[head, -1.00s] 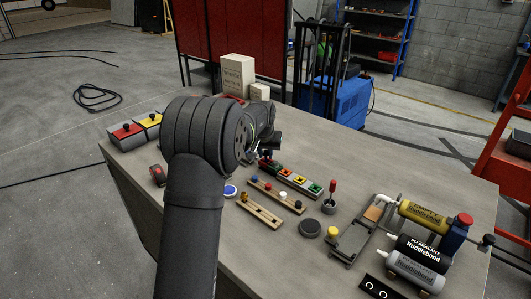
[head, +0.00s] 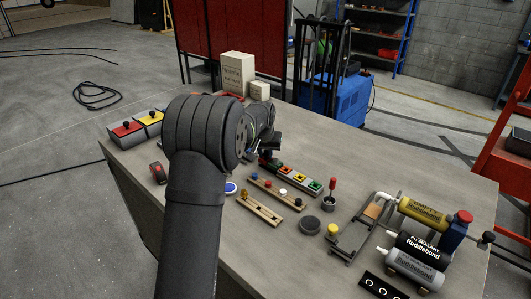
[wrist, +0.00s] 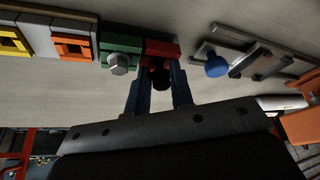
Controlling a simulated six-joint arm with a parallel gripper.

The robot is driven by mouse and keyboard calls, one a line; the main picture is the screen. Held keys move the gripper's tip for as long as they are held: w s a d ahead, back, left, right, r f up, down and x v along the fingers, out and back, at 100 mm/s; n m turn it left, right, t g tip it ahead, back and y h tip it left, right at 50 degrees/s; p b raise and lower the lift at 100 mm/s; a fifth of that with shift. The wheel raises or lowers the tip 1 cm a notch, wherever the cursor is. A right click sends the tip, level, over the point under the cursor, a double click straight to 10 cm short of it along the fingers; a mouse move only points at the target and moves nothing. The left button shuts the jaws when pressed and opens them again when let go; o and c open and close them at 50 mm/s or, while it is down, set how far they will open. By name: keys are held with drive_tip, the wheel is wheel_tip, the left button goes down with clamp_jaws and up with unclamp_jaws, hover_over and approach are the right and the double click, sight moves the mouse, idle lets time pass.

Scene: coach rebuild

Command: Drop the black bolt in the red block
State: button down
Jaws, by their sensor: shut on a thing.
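My gripper (wrist: 154,88) is shut on the black bolt (wrist: 160,77), which shows as a dark round shape between the fingers in the wrist view. The red block (wrist: 163,49) is at the end of a row of coloured blocks, just beyond the fingertips. The bolt overlaps the red block's near edge in that view; I cannot tell its height above it or whether it touches. In the head view the red block (head: 265,161) is partly hidden by my gripper and arm, and the bolt is not clear there.
A green block (wrist: 120,50) holding a grey hex bolt (wrist: 119,64) adjoins the red block. Orange (wrist: 72,46) and yellow (wrist: 12,43) blocks follow. A blue knob (wrist: 216,66) stands on the other side. Wooden peg strips (head: 260,210) and cartridges (head: 415,260) lie on the bench.

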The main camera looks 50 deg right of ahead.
sight(265, 155)
drive_tip(key=shift+f, duration=0.1)
drive_tip(key=c, duration=1.3)
unclamp_jaws()
drive_tip(key=shift+o, duration=0.6)
drive_tip(key=shift+o, duration=1.4)
drive_tip(key=shift+s+f, duration=0.1)
drive_tip(key=shift+r, duration=3.1)
drive_tip(key=shift+f, duration=0.1)
